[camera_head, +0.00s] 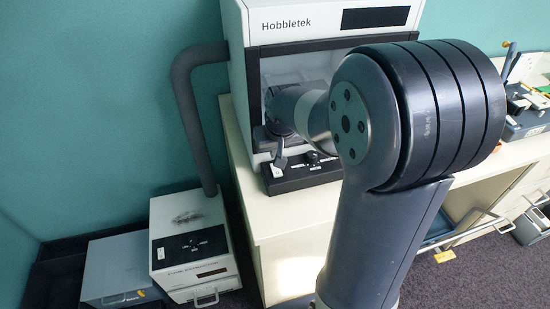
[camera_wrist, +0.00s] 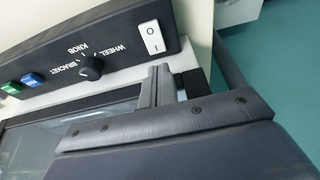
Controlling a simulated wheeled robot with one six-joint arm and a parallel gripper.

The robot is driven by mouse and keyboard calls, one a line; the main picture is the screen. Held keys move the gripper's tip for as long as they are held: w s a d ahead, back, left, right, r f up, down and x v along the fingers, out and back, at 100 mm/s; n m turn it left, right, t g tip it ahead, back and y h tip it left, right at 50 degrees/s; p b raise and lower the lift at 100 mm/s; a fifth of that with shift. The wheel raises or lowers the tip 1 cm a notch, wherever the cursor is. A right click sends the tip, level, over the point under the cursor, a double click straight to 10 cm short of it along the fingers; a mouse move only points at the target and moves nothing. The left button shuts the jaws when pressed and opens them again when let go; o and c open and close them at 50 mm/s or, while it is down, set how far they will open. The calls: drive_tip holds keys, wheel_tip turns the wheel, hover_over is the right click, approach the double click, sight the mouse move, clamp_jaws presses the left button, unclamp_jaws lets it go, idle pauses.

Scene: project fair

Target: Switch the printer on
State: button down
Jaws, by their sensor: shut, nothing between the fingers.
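The printer (camera_head: 330,28) is a pale cabinet marked "Hobbletek" with a dark-framed front opening. Its black control panel (camera_head: 310,174) runs along the bottom front. In the wrist view, this panel (camera_wrist: 120,35) carries a white rocker switch (camera_wrist: 151,37) marked I and O at one end. Which side of the rocker is pressed I cannot tell.
A dial (camera_wrist: 90,68) labelled wheel, knob and bracket and blue (camera_wrist: 33,79) and green (camera_wrist: 11,88) buttons share the panel. A grey hose (camera_head: 186,100) joins the printer to a floor unit (camera_head: 183,215). My arm hides much of the bench (camera_head: 290,215).

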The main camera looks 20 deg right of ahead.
sight(276, 169)
drive_tip(key=shift+s+x, duration=0.2)
drive_tip(key=shift+x, duration=0.8)
drive_tip(key=shift+s+x, duration=0.2)
drive_tip(key=shift+x, duration=0.85)
drive_tip(key=shift+f, duration=0.1)
drive_tip(key=shift+p, duration=0.4)
drive_tip(key=shift+w+f+g+p, duration=0.1)
drive_tip(key=shift+w+g+p, duration=0.05)
drive_tip(key=shift+g+p, duration=0.15)
drive_tip(key=shift+f, duration=0.15)
drive_tip(key=shift+s+b, duration=0.3)
drive_tip(key=shift+s, duration=0.55)
